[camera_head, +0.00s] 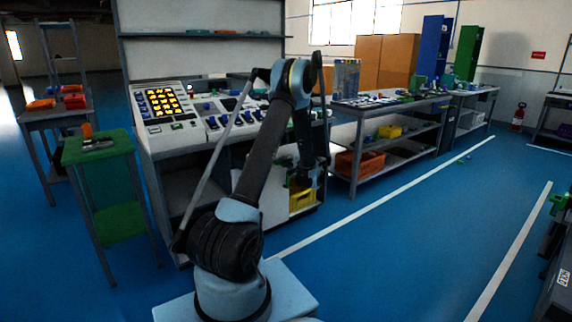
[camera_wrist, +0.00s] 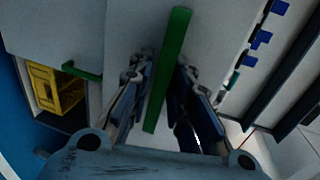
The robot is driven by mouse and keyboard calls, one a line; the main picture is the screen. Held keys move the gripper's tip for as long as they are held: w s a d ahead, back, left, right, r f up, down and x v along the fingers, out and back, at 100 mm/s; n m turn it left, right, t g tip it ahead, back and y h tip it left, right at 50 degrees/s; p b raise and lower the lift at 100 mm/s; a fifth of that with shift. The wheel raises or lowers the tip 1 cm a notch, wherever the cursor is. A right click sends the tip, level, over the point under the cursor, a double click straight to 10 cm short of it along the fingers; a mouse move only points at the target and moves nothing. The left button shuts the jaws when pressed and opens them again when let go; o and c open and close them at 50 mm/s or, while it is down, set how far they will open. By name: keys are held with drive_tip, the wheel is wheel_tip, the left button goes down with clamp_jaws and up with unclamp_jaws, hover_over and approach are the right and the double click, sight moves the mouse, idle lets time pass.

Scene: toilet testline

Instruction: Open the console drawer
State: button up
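The console (camera_head: 190,135) is a grey-white control desk with lit yellow buttons and blue switches, left of centre in the head view. In the wrist view a long green bar handle (camera_wrist: 168,70) stands out from a pale drawer front (camera_wrist: 122,28). My gripper (camera_wrist: 165,68) has one finger on each side of this handle. The fingers look open, with narrow gaps beside the bar; contact is not clear. In the head view my gripper (camera_head: 310,178) is low in front of the console, and my arm hides most of the drawer front.
A second green handle (camera_wrist: 82,71) is at the left in the wrist view, near a yellow crate (camera_wrist: 55,88) in an open bay. A green side table (camera_head: 100,148) stands left of the console. A workbench (camera_head: 375,105) stands to the right. The blue floor (camera_head: 400,230) is clear.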

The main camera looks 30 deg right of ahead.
drive_tip(key=v, duration=1.1)
drive_tip(key=shift+s, duration=0.45)
drive_tip(key=shift+d, duration=0.1)
